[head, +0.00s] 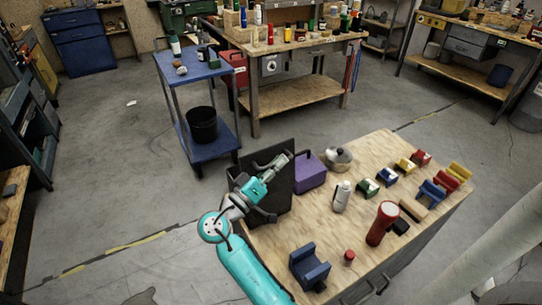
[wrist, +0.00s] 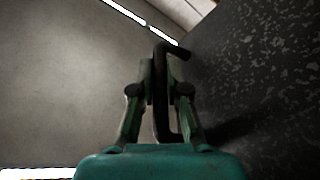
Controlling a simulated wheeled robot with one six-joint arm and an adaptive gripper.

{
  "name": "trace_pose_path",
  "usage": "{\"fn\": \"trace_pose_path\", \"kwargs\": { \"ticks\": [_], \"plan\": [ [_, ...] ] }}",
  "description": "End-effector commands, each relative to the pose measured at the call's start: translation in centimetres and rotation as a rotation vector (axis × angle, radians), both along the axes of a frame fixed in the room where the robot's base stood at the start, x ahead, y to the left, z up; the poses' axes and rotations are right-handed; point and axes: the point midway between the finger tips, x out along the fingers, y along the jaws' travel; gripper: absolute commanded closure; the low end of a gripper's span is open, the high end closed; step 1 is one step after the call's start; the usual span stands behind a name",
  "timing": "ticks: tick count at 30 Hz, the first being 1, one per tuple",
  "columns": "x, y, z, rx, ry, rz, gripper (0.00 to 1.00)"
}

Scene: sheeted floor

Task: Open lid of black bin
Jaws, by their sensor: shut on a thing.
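A flat black panel (head: 246,178), which appears to be the black bin's lid, stands steeply tilted at the left edge of the wooden workbench. In the wrist view its dark speckled surface (wrist: 255,75) fills the right side. My gripper (head: 283,159) is in front of the panel. In the wrist view my gripper (wrist: 163,72) is shut on a thin black bar handle (wrist: 160,112), with one finger on each side of it. The handle bends toward the speckled surface.
The workbench (head: 290,234) carries a purple box (head: 311,172) beside the panel, a metal pot (head: 338,159), a white bottle (head: 341,197), a red cylinder (head: 382,224) and several coloured blocks. A blue cart (head: 215,147) stands behind.

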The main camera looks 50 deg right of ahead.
Motion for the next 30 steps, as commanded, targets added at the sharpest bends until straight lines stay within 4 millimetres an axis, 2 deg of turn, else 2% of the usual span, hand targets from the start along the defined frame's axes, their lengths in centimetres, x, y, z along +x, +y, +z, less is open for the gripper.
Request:
{"fn": "trace_pose_path", "kwargs": {
  "ticks": [10,27,28,30],
  "plan": [
    [-2.1,0.6,-0.6,-0.012,-0.043,0.001,1.0],
    [-2.4,0.7,-0.8,-0.011,-0.042,0.0,1.0],
    [-2.4,0.7,-0.8,-0.011,-0.043,0.0,0.81],
    [-2.4,0.7,-0.8,-0.011,-0.042,0.0,0.64]
  ]
}}
